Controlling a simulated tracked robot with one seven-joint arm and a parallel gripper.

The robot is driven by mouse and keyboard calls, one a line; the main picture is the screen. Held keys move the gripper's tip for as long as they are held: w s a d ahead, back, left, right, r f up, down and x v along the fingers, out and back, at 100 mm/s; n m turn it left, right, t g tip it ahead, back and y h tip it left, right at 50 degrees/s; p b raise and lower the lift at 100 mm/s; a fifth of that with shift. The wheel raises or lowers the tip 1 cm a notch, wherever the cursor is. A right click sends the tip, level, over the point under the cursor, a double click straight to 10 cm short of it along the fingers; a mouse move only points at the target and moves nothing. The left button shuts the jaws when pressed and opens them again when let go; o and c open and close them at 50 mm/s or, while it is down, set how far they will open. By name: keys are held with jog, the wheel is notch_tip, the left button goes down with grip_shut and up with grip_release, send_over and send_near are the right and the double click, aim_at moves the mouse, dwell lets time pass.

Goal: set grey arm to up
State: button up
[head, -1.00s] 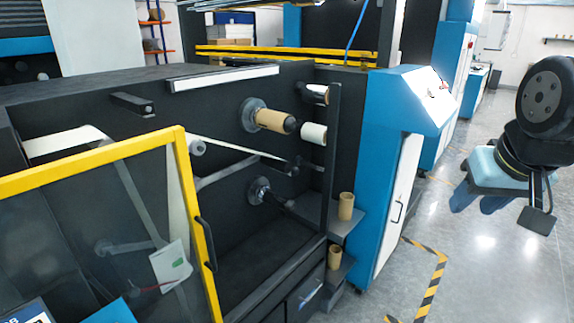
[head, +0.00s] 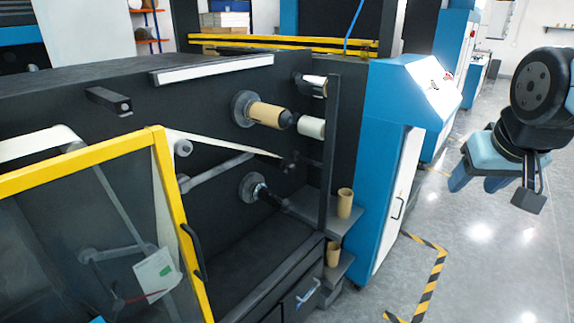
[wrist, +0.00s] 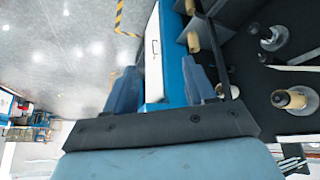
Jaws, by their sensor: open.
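A grey arm (head: 215,172) shows inside the open bay of the black machine (head: 225,215) in the head view. It slants up to the right from near the yellow door frame, below a white web. Another grey bar (head: 115,252) shows behind the clear door panel; I cannot tell which of the two the task means. My gripper (head: 477,184), with blue fingers, is at the right over the floor, well apart from the machine. In the wrist view my gripper (wrist: 159,75) is open, with nothing seen between its fingers.
The yellow-framed door (head: 172,215) covers the bay's left part. A brown-cored roll (head: 265,114) juts from the bay wall. Cardboard cores (head: 344,203) stand on side shelves. A blue and white cabinet (head: 391,165) stands between the bay and my gripper. The grey floor (head: 485,260) at right is clear.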

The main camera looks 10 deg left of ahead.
jog(key=w+a+f+n+t+y, duration=0.1)
jog(key=w+a+f+n+t, duration=0.2)
jog(key=w, duration=0.9)
jog(key=w+a+f+n+t+y, duration=0.15)
jog(key=w+a+f, duration=0.3)
jog(key=w, duration=0.75)
jog(key=n+g+y, duration=0.2)
jog(key=n+y, duration=0.3)
jog(key=y, duration=0.9)
send_near(284, 164)
jog(key=shift+h, duration=0.25)
jog(key=x, duration=1)
jog(key=shift+w+a+f, duration=0.15)
jog(key=shift+w+f, duration=0.05)
jog(key=shift+c, duration=0.4)
jog(key=shift+t, duration=0.25)
grip_shut()
